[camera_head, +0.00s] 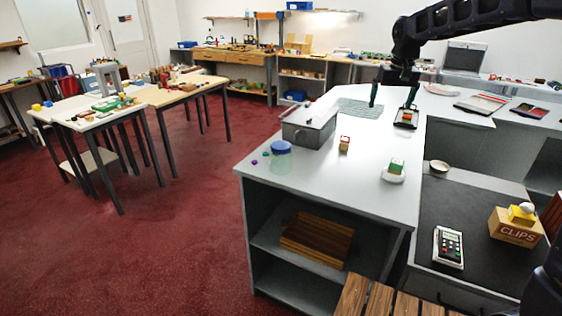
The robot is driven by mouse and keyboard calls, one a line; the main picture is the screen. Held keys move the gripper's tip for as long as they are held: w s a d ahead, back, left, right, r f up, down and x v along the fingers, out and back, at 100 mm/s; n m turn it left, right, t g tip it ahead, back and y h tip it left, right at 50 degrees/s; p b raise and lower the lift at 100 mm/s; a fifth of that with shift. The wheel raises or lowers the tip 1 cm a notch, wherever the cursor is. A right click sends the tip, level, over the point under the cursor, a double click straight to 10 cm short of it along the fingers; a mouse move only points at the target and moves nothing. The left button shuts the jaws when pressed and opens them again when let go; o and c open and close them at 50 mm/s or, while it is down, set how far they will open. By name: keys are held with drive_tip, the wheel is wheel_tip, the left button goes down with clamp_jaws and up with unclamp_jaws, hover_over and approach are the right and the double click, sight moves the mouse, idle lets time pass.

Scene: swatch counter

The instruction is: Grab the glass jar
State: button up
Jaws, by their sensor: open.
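The glass jar (280,163) looks clear and faintly green with a blue lid (281,147). It stands upright near the left front edge of the grey counter. My gripper (392,103) hangs pointing down over the far part of the counter, to the right of and beyond the jar. Its two dark fingers are wide apart with nothing between them. It is well clear of the jar.
A grey metal box (309,126) stands just behind the jar. A small block (344,143) and a dish with a green-topped block (394,171) are to the right. Counter between them is clear.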

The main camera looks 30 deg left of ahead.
drive_tip(key=s+a+f+n+g, duration=0.1)
drive_tip(key=a+f, duration=0.2)
drive_tip(key=a, duration=0.6)
drive_tip(key=a+f+n, duration=0.1)
drive_tip(key=a+f, duration=0.2)
drive_tip(key=a, duration=0.7)
drive_tip(key=n+h, duration=0.1)
approach(281, 155)
drive_tip(key=shift+g, duration=0.3)
drive_tip(key=w, duration=0.1)
drive_tip(key=w+a+f, duration=0.1)
drive_tip(key=w+a, duration=0.1)
drive_tip(key=w, duration=0.1)
drive_tip(key=shift+f, duration=0.3)
drive_tip(key=shift+s+d+f, duration=0.1)
drive_tip(key=shift+s+f, duration=0.05)
drive_tip(key=shift+f, duration=5.2)
drive_tip(key=c, duration=1.2)
drive_tip(key=shift+r, duration=0.1)
